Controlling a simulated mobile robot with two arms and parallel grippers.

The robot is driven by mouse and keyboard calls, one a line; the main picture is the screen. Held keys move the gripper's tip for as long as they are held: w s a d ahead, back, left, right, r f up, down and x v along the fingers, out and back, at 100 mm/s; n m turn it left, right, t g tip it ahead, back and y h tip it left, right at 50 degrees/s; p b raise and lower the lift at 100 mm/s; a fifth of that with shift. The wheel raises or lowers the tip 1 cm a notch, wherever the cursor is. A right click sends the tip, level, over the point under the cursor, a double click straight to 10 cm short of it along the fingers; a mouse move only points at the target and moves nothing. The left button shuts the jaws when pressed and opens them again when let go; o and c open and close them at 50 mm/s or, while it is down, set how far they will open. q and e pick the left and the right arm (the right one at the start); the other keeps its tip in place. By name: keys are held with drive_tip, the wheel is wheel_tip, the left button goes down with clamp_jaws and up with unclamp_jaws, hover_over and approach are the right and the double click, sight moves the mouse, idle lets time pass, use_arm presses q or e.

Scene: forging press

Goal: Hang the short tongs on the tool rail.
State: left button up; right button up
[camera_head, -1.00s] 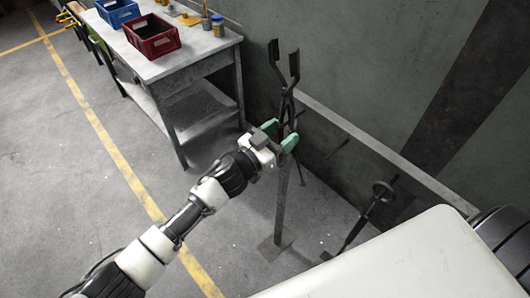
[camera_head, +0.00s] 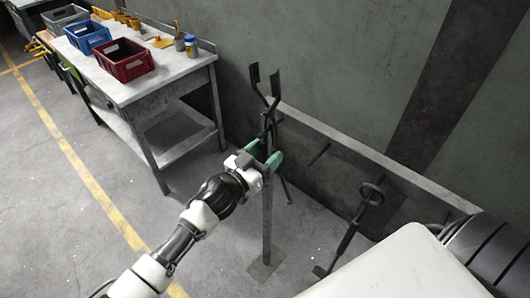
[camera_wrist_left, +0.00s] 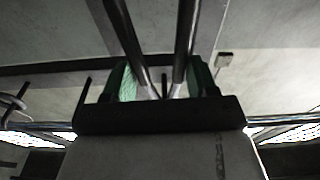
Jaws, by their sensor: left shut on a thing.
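The short tongs (camera_head: 274,92) are dark metal and stand near upright in the head view, forked jaws up and handles down. My left gripper (camera_head: 264,161) is shut on them around the middle, its green fingertips on either side. In the left wrist view the two dark tong bars (camera_wrist_left: 186,45) run between the green fingers (camera_wrist_left: 164,85). The tool rail (camera_head: 400,175) is a grey bar along the wall, with its left end behind the tongs. A bare peg (camera_head: 320,153) sticks out from it. I cannot tell whether the tongs touch the rail. My right gripper is not in view.
A dark tool with a ring (camera_head: 351,232) hangs further right on the rail. A post (camera_head: 267,225) on a floor plate stands below the gripper. A workbench (camera_head: 170,78) with a red crate (camera_head: 124,64) and a blue crate (camera_head: 88,38) stands at left.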

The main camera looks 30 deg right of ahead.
use_arm(q)
drive_tip(key=o, duration=0.7)
drive_tip(key=shift+r, duration=0.1)
drive_tip(key=shift+o, duration=1.2)
drive_tip(key=shift+f, duration=0.2)
drive_tip(key=shift+a, duration=0.1)
drive_tip(key=b+v, duration=0.1)
drive_tip(key=v, duration=0.9)
drive_tip(key=shift+s+a, duration=0.2)
drive_tip(key=shift+a, duration=0.15)
